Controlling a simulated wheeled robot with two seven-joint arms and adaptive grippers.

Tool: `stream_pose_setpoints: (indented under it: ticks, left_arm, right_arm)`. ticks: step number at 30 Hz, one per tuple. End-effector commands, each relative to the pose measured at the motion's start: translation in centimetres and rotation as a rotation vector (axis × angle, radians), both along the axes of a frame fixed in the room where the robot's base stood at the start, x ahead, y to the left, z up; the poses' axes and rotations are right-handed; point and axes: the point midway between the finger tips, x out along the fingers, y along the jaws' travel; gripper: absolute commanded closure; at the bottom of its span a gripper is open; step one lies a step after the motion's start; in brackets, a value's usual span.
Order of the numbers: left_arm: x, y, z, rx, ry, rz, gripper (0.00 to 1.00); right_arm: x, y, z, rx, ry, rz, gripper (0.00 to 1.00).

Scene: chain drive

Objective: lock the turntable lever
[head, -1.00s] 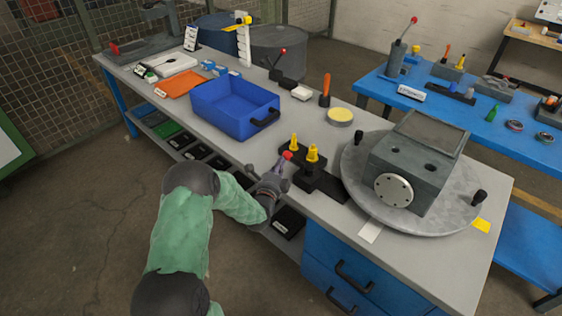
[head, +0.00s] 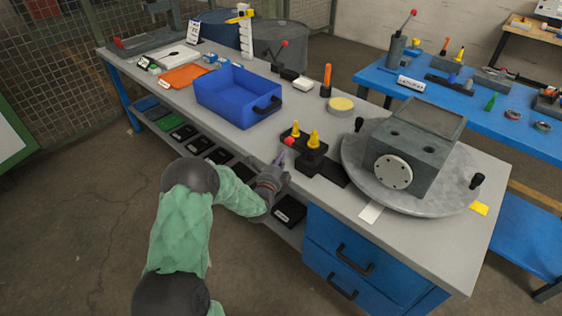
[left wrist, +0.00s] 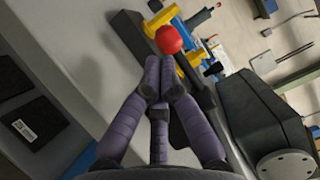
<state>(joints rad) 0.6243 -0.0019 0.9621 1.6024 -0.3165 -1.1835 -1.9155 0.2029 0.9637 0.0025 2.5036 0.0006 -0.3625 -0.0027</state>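The turntable (head: 420,203) is a round grey plate at the right of the bench, carrying a grey block (head: 415,150). Left of it is a black fixture (head: 309,160) with two yellow pegs (head: 313,139). The lever's red ball knob (head: 289,141) shows at the fixture's front left; its shaft is largely hidden. My left gripper (head: 281,158) is just in front of the knob, over the bench's front edge. In the left wrist view its fingers (left wrist: 159,68) are together, with the red knob (left wrist: 169,39) just beyond their tips. No gap is clear between tips and knob there. My right gripper is not in view.
A blue bin (head: 238,95) stands on the bench left of the fixture. An orange-handled tool (head: 326,80) and a yellow-topped round tin (head: 341,104) stand behind it. Drawers (head: 350,265) are below the bench. A blue table (head: 470,95) stands behind at the right.

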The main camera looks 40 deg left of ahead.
Motion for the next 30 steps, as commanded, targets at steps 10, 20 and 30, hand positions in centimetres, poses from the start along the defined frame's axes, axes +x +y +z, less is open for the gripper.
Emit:
stream_pose_setpoints:
  ticks: [10,20,30]
  left_arm:
    - [-3.9,4.4,-0.2,0.0,0.003,0.005,1.0]
    - [-6.6,7.1,-0.5,0.0,0.001,0.001,1.0]
    - [-6.8,7.3,-0.6,0.0,0.001,-0.001,1.0]
  right_arm:
    - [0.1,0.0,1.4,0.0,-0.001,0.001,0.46]
    - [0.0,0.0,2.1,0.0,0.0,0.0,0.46]
    - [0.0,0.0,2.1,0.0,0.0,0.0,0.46]
